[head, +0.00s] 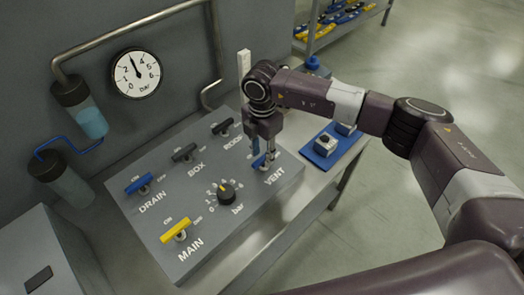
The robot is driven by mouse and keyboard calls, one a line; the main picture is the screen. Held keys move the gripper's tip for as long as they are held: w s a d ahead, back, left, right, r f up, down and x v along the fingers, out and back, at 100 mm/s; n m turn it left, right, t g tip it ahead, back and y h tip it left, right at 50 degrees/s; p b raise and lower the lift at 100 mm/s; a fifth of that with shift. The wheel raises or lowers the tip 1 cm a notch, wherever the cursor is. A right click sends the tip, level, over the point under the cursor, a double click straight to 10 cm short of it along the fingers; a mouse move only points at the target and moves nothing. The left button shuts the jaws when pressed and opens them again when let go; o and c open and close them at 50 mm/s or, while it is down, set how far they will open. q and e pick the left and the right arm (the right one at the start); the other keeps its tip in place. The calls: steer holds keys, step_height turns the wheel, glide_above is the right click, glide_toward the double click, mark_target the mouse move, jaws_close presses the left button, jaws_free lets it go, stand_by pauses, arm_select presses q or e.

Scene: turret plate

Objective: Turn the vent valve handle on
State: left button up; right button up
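The vent valve handle (259,162) is blue and sits at the right of the grey valve panel (250,206), by the label VENT. It is partly hidden by my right gripper (267,158), which points down at it from above. The fingertips are at the handle, but I cannot tell whether they grip it or only stand beside it. The handle's exact angle and its on/off marks are hidden. My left gripper is not in view.
The panel also bears a blue DRAIN handle (138,184), a yellow MAIN handle (175,230), two dark handles and a black bar knob (226,192). A round gauge (136,74) hangs behind. A blue tray (333,146) lies right of the panel.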

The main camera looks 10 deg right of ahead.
steer(key=shift+f, duration=0.4)
jaws_close()
